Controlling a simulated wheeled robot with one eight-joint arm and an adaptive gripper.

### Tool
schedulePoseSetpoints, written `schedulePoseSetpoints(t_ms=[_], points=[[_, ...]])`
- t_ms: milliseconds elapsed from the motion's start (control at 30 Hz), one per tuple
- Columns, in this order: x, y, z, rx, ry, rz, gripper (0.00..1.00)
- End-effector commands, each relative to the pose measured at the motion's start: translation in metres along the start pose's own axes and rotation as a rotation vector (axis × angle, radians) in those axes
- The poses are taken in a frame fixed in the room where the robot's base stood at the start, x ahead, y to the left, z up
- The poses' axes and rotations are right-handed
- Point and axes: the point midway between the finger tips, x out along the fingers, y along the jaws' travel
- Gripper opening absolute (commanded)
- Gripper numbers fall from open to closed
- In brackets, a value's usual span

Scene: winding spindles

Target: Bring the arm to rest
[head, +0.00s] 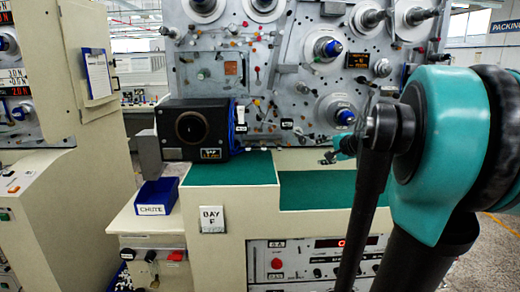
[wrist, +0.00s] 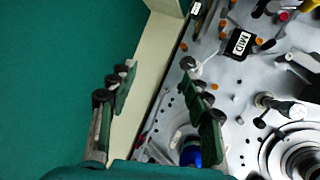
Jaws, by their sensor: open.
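My gripper (wrist: 159,67) shows in the wrist view with its two dark green fingers well apart and nothing between them. Behind the fingers are a strip of cream edge and the grey machine panel (wrist: 222,85). In the head view my teal and black arm fills the right side, in front of the winding machine (head: 290,110). A small teal part shows beside the dark arm link there, but the fingers are mostly hidden, so I cannot tell their distance from the panel.
A black box with a round opening (head: 191,127) stands on the green bench top (head: 232,168). A blue chute tray (head: 157,196) is at its lower left. Spindles and pegs (head: 328,48) stick out of the panel. The green top left of the arm is largely clear.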

Motion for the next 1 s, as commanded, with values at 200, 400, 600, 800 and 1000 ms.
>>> schedulePoseSetpoints(t_ms=[200,400,600,800,1000], points=[[-0.002,0.127,0.088,-0.397,-0.115,0.246,0.49],[-0.033,0.248,0.141,-0.768,-0.225,0.477,0.49],[-0.072,0.336,0.16,-1.046,-0.309,0.659,0.49],[-0.091,0.366,0.162,-1.149,-0.339,0.732,0.49],[-0.091,0.367,0.162,-1.152,-0.339,0.736,0.49]])
